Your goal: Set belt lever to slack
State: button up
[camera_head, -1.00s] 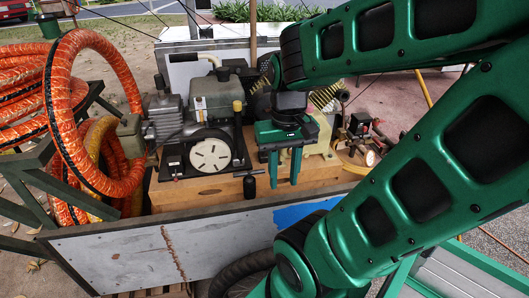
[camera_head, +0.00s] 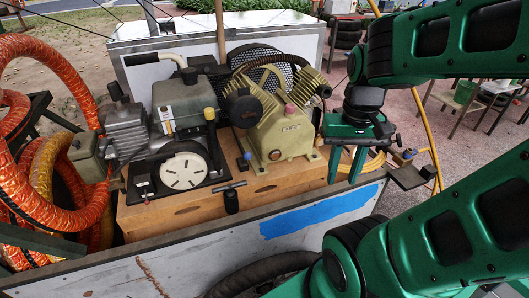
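An engine (camera_head: 185,105) and a beige twin-cylinder compressor (camera_head: 283,130) stand on a wooden base on the cart. A yellow-topped upright lever (camera_head: 210,116) rises between them, beside the engine. A black T-shaped handle (camera_head: 231,197) stands at the base's front edge. No marking shows which is the belt lever, or its slack position. My gripper (camera_head: 345,181) is right of the compressor, near the base's right end. Its two green fingers point down, apart, with nothing between them. It is clear of both handles.
The cart's front panel (camera_head: 190,255) with a blue patch (camera_head: 318,212) runs along the near side. Orange hoses (camera_head: 75,185) are coiled at the left. My arm covers the right side.

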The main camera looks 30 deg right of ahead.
aim_at(247, 155)
jog(key=k, duration=1.6)
jog(key=u, duration=0.75)
jog(key=i, duration=1)
jog(key=z, duration=0.05)
